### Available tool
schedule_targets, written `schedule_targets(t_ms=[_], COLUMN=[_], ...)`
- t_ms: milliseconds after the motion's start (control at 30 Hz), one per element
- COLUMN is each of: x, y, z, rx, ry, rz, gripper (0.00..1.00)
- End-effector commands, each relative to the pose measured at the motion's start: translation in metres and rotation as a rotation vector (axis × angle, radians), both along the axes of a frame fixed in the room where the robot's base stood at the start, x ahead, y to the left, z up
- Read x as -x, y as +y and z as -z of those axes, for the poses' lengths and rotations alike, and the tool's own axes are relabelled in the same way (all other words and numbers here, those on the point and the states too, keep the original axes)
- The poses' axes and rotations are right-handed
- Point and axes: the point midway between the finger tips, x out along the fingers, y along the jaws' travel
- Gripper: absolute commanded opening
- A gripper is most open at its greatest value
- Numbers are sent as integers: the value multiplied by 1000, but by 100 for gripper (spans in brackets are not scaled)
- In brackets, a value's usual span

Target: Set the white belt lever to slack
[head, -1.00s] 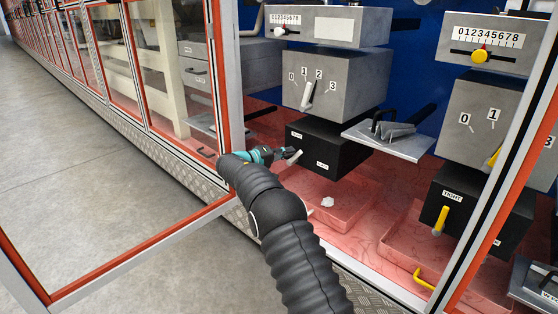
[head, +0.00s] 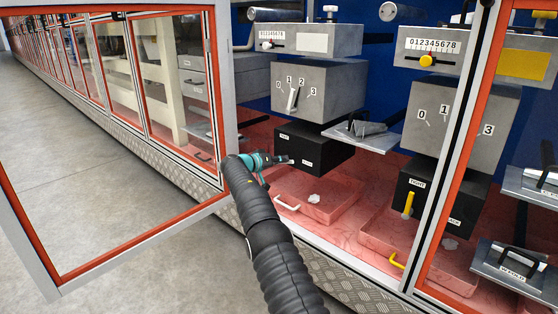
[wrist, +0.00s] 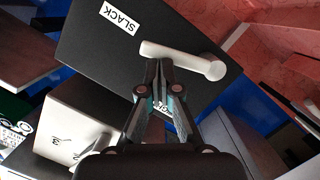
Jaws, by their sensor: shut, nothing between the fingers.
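The white belt lever (wrist: 185,58) sits on a black box (head: 318,150) under the grey box with dial marks 0 to 3. In the wrist view its round pivot is at the right and its arm points left, angled between the SLACK label (wrist: 119,18) and another label mostly hidden behind my fingers. My gripper (wrist: 158,66) is shut and empty. Its fingertips are at the lever's arm, on the side away from SLACK; I cannot tell whether they touch. In the head view my gripper (head: 286,160) is at the box's front and largely hides the lever.
An open framed door (head: 110,245) stands left of my arm. A red tray (head: 315,200) with a white handle lies below the box. A cabinet post (head: 462,130) separates a similar bay with a yellow lever (head: 408,204). A metal plate (head: 365,135) juts out right of the box.

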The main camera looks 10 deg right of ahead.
Motion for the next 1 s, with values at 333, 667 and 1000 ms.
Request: schedule_targets(t_ms=[333, 667, 1000], x=[0, 1, 10], y=[-14, -17, 15], z=[2, 1, -4], rx=[1, 3, 2], ry=[0, -1, -1], rz=[14, 17, 10], gripper=[0, 0, 0])
